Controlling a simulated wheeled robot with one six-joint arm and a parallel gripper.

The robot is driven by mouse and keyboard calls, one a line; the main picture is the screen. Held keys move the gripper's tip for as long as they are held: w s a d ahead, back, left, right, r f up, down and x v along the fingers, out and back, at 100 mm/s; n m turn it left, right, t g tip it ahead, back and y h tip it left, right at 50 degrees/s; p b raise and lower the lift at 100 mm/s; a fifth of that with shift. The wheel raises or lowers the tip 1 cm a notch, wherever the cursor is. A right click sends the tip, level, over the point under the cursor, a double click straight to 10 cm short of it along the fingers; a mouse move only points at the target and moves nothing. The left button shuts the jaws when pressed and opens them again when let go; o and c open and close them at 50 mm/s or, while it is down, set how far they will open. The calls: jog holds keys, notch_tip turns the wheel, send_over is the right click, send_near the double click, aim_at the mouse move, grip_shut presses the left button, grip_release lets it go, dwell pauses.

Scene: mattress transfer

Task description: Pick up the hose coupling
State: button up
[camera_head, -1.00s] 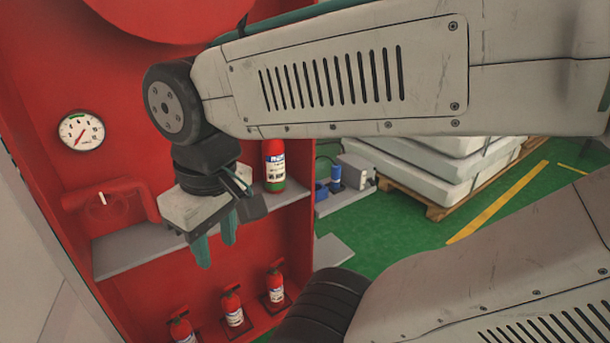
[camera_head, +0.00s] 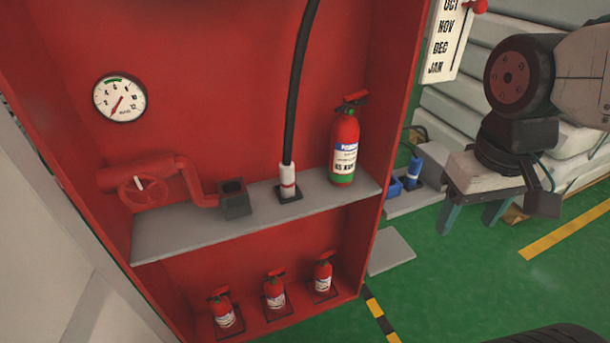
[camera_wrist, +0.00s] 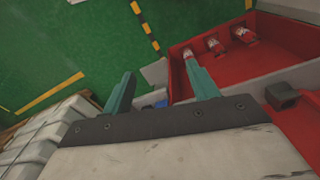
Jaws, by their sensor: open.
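My gripper (camera_head: 470,215) is to the right of the cabinet, over the green floor, well apart from the coupling. Its two teal fingers are spread with nothing between them. The fingers also show in the wrist view (camera_wrist: 160,78), where I cannot make out the coupling.
A fire extinguisher (camera_head: 345,148) stands right of the coupling. A dark square socket (camera_head: 235,198) and red valve pipe (camera_head: 145,185) are to its left. Small extinguishers (camera_head: 275,290) stand below the shelf. White stacked slabs (camera_head: 455,110) are behind my arm.

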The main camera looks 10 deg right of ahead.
jog(key=w+f+n+t+h, duration=0.25)
jog(key=w+f, duration=0.75)
jog(key=w, duration=0.5)
jog(key=n+t+y, duration=0.5)
jog(key=n+y, duration=0.2)
jog(key=y, duration=0.5)
send_near(293, 176)
jog(key=x, duration=0.4)
jog(key=shift+f, duration=0.4)
jog(key=shift+w+a, duration=0.1)
jog(key=shift+a, duration=0.3)
jog(key=x, duration=0.7)
jog(key=shift+w, duration=0.2)
jog(key=shift+r, duration=0.1)
